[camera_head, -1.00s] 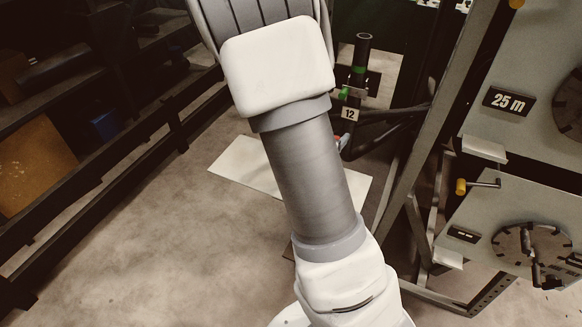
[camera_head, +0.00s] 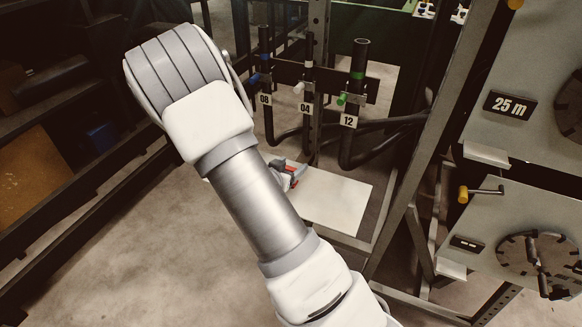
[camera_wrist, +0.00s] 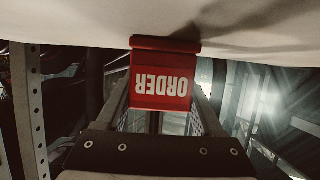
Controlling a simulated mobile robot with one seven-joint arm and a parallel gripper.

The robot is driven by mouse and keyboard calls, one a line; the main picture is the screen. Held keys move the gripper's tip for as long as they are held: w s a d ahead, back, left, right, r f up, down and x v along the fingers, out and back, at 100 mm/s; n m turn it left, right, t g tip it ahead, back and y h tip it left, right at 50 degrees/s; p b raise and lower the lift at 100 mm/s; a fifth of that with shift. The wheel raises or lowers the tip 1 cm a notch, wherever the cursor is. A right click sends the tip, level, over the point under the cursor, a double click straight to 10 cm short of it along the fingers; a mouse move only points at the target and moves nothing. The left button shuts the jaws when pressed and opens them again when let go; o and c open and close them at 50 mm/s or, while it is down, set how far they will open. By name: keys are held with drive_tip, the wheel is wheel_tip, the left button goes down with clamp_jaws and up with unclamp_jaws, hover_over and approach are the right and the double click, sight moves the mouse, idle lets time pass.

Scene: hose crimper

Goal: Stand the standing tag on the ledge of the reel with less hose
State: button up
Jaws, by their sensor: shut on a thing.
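The standing tag (camera_wrist: 162,82) is red with white lettering "ORDER", upside down in the wrist view. My gripper (camera_wrist: 163,100) is shut on it, one finger at each side. The tag's red foot is close to a white surface; I cannot tell if they touch. In the head view a bit of red tag (camera_head: 291,171) shows beyond my arm, over a white board (camera_head: 340,205). The upper reel (camera_head: 575,110) has a "25 m" plate and a pale ledge (camera_head: 486,154). The lower reel (camera_head: 522,262) has a plate marked with dashes and a ledge (camera_head: 451,269). Hose amounts are unclear.
Hose ends with tags 08 (camera_head: 265,99), 04 (camera_head: 305,108) and 12 (camera_head: 349,121) stand behind the white board. A metal frame post (camera_head: 440,130) rises between board and reels. A yellow-knobbed crank (camera_head: 478,192) sticks out from the lower reel. Dark shelving (camera_head: 60,150) lines the left.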

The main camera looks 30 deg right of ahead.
drive_tip(key=shift+f, duration=0.15)
drive_tip(key=o, duration=1.3)
